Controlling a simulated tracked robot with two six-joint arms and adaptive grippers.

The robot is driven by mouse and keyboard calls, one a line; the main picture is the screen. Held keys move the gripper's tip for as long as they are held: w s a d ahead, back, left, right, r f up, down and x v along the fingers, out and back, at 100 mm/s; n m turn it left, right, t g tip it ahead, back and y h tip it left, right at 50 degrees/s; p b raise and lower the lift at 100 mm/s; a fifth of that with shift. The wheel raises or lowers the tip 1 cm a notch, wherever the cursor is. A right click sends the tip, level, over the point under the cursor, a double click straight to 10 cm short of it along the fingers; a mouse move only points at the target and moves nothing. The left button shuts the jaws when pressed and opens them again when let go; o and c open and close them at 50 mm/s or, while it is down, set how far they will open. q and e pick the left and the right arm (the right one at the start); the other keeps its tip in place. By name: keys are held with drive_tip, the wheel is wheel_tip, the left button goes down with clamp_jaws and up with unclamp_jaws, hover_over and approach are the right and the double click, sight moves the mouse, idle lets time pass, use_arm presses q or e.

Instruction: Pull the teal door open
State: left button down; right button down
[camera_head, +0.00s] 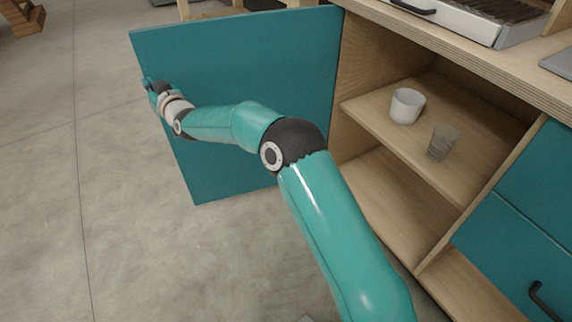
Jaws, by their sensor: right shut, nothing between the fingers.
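The teal door (260,65) stands wide open, swung out to the left from the wooden cabinet (345,60), with its flat face towards me. My right arm reaches across in front of the door. My right gripper (149,84) is at the door's outer left edge, near its upper part. The gripper is small in view and shut with nothing between its fingers; I cannot tell whether it touches the door edge. My left gripper is not in view.
Inside the open cabinet, a white cup (406,105) and a clear glass (441,142) stand on the shelf (375,118). Teal drawers (515,225) with a black handle (545,300) are at the right. The floor (110,230) at left is clear.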

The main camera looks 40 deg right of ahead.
drive_tip(key=shift+w+a, duration=0.2)
drive_tip(key=shift+a, duration=0.65)
